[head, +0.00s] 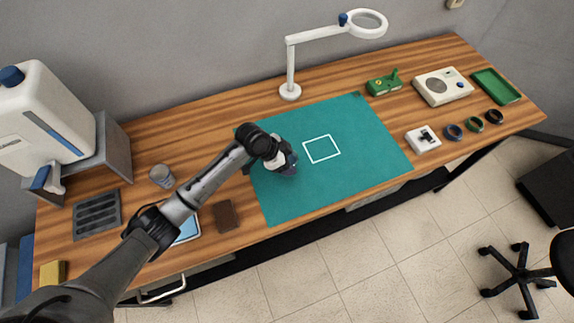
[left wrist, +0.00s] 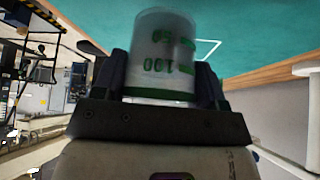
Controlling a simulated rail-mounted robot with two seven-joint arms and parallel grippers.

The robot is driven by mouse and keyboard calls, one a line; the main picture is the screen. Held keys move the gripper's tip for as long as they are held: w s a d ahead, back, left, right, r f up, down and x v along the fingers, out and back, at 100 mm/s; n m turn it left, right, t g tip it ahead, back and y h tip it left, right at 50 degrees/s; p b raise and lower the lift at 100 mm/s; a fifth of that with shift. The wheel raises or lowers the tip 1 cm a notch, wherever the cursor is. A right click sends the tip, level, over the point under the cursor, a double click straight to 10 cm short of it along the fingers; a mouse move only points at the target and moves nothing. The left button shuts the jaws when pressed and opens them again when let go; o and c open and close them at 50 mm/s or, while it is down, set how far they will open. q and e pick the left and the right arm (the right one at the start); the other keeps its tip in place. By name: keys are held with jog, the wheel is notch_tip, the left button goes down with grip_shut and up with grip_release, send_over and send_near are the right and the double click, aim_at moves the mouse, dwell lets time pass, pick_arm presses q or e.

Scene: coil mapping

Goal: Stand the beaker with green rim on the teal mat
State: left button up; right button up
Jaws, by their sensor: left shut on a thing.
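The beaker with green rim (left wrist: 160,55) is between the fingers of my left gripper (left wrist: 163,80) in the left wrist view. It is translucent, with green marks that read upside down and a green band at the end near the gripper's palm. In the head view my left gripper (head: 284,164) is over the left part of the teal mat (head: 345,175), left of the white square outline drawn on it. The beaker is mostly hidden there by the gripper, and its height above the mat cannot be told. My right gripper is not in view.
A grey cup-like vessel (head: 161,176), a dark rack (head: 97,214) and a brown block (head: 226,216) lie left of the mat. A magnifier lamp (head: 290,91) stands at its back edge. A white device (head: 423,139) and several rings are at right. The white outline is clear.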

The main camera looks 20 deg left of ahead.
pick_arm(q)
jog(key=shift+f, duration=1.8)
jog(key=shift+f, duration=0.15)
jog(key=o, duration=1)
jog(key=p+v, duration=0.1)
jog(key=v, duration=1.1)
jog(key=shift+s+d, duration=0.1)
